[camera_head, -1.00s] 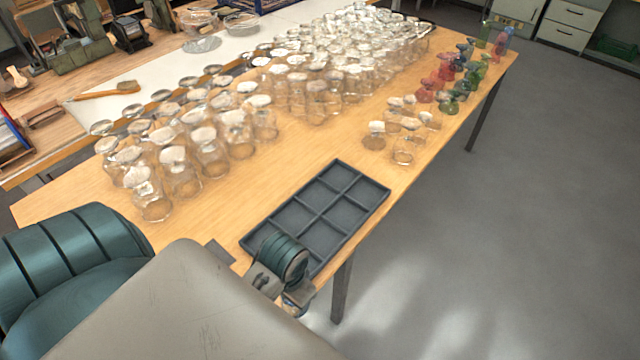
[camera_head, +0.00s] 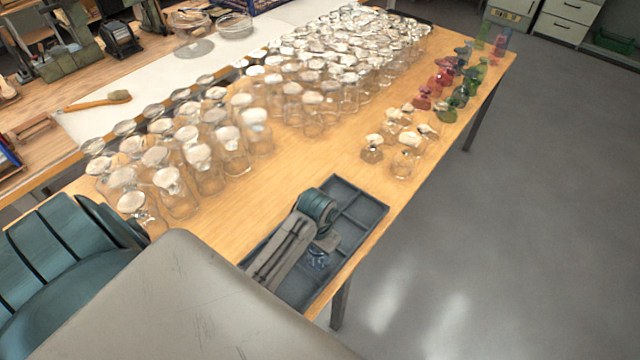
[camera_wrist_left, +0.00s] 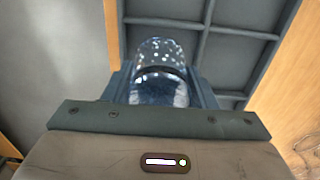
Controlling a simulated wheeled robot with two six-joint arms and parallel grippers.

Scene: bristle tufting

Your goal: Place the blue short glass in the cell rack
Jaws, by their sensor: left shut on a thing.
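The blue short glass (camera_wrist_left: 160,85) is clear and bluish, between the fingers of my left gripper (camera_wrist_left: 162,76) in the left wrist view. In the head view the glass (camera_head: 318,261) shows as a small bluish shape, partly hidden by the wrist. My left gripper (camera_head: 321,254) is shut on it, over the near part of the dark grey cell rack (camera_head: 368,207). The rack lies at the table's front edge; its divider walls also show in the left wrist view (camera_wrist_left: 203,48). I cannot tell whether the glass touches the rack floor. My right gripper is not in view.
Many clear glasses (camera_head: 200,165) crowd the wooden table (camera_head: 290,170) to the left and back. Several small clear glasses (camera_head: 405,160) stand beyond the rack. Coloured glasses (camera_head: 460,90) stand at the far right. Table between is free.

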